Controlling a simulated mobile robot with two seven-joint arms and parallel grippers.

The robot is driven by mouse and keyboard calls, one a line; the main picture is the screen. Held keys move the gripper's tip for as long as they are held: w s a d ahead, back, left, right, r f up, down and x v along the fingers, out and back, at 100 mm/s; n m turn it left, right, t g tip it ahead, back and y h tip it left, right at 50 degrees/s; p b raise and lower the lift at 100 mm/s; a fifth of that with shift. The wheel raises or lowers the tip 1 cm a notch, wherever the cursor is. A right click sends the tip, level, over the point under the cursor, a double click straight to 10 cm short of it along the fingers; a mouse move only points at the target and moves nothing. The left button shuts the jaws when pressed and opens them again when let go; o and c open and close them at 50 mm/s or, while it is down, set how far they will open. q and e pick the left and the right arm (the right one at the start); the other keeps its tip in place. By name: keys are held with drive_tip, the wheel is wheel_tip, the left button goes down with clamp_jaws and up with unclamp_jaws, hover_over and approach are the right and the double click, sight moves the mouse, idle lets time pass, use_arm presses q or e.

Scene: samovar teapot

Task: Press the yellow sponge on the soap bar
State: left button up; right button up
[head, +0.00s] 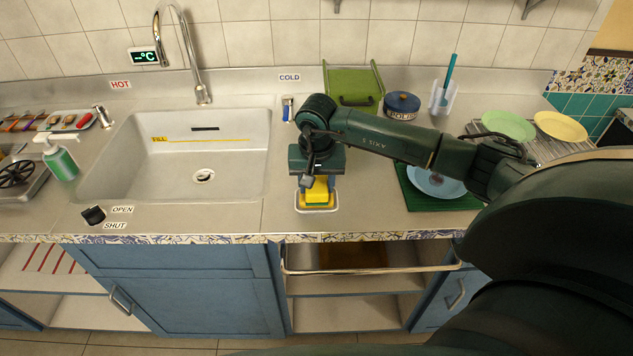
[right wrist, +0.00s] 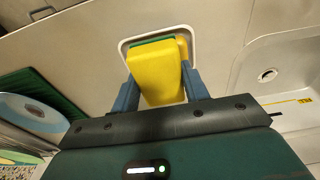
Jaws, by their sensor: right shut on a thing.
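The yellow sponge (head: 317,191) is between the fingers of my right gripper (head: 318,186), which is shut on it, over the white soap dish (head: 300,206). In the right wrist view the sponge (right wrist: 156,75) shows a green edge at its far end, and my gripper's blue fingers (right wrist: 160,92) grip its two sides. The dish rim (right wrist: 194,45) shows around it. A yellowish bit of what looks like the soap bar (right wrist: 183,47) shows beside the sponge; the rest is hidden under it. I cannot tell if the sponge touches the soap. My left gripper is not in view.
The empty sink (head: 190,165) lies left of the dish. A blue plate (head: 425,182) on a green mat (head: 413,200) lies to the right. The counter's front edge is close to the dish.

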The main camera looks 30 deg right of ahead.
sight(316, 183)
drive_tip(key=shift+f, duration=0.15)
idle(0.5)
drive_tip(key=shift+b, duration=0.4)
idle(0.4)
idle(0.5)
drive_tip(key=shift+r+p, duration=1.9)
drive_tip(key=shift+r, duration=1.6)
